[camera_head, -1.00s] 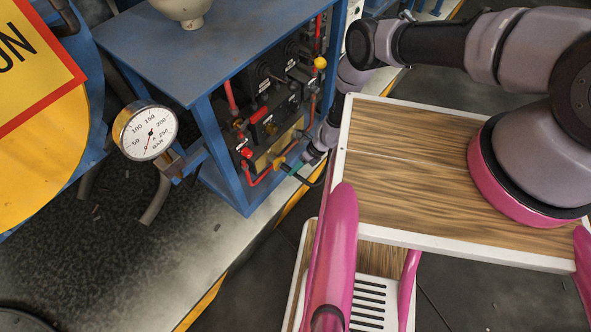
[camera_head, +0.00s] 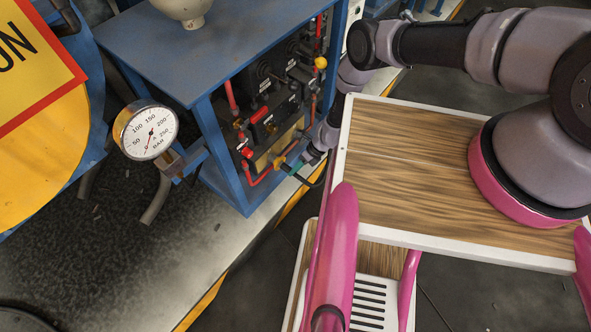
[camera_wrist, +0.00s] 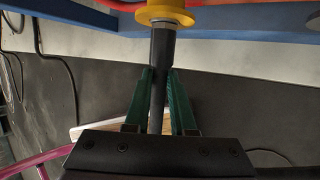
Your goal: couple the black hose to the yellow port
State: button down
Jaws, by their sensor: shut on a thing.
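My gripper (camera_wrist: 159,73) has green fingers, closed on both sides of the black hose (camera_wrist: 158,100) in the wrist view. The hose runs straight up the picture. Its far end lies in line with the yellow port (camera_wrist: 165,14), with a grey metal collar (camera_wrist: 163,22) between them. The hose end appears to meet the collar; I cannot tell how deep it sits. In the head view my gripper (camera_head: 290,168) is small at the low front of the blue bench, beside the yellow port (camera_head: 279,161). The arm partly hides this spot.
The blue bench (camera_head: 165,45) holds a panel of red pipes and black valves (camera_head: 265,100) close to my gripper. A pressure gauge (camera_head: 149,132) sticks out at its left. A blue beam (camera_wrist: 80,38) crosses near the port in the wrist view.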

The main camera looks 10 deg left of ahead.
jog(key=c, duration=0.7)
grip_release()
jog(key=shift+w+a+r, duration=0.35)
jog(key=shift+w+a, duration=0.05)
jog(key=shift+a, duration=0.3)
jog(key=shift+s+d+f, duration=0.1)
jog(key=shift+d, duration=0.15)
jog(key=v, duration=1)
jog(key=shift+d+r, duration=0.25)
jog(key=shift+r, duration=0.05)
jog(key=shift+d, duration=0.1)
